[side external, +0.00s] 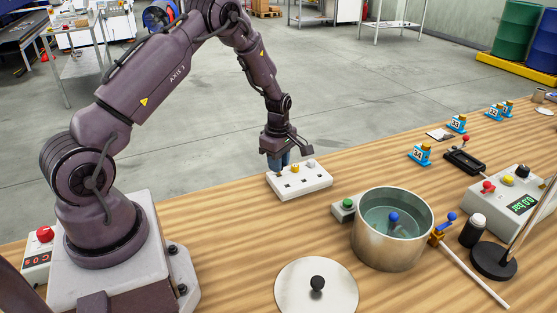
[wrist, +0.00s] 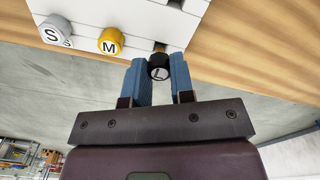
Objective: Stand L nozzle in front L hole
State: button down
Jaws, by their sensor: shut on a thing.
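My gripper (wrist: 159,84) has blue fingers shut on the black-capped L nozzle (wrist: 158,69), whose letter faces the wrist camera. A bit of brass shows at its far side. In the side view my gripper (side external: 279,163) points down at the left end of the white nozzle block (side external: 313,185); the fingers hide most of the L nozzle there. The block also shows in the wrist view (wrist: 140,14). I cannot tell whether the nozzle's lower end is in a hole or just above. Dark front holes show on the block's top.
The yellow M nozzle (wrist: 110,41) and grey S nozzle (wrist: 55,31) stand in the block beside the held one. A green-button box (side external: 344,208), a steel pot of liquid (side external: 376,248) and a round lid (side external: 300,290) stand to the right and front. Bare wood lies left of the block.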

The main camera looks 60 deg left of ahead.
jog(key=shift+f, duration=1.05)
jog(key=c, duration=0.9)
grip_release()
jog(key=shift+r, duration=0.15)
jog(key=shift+r, duration=3.4)
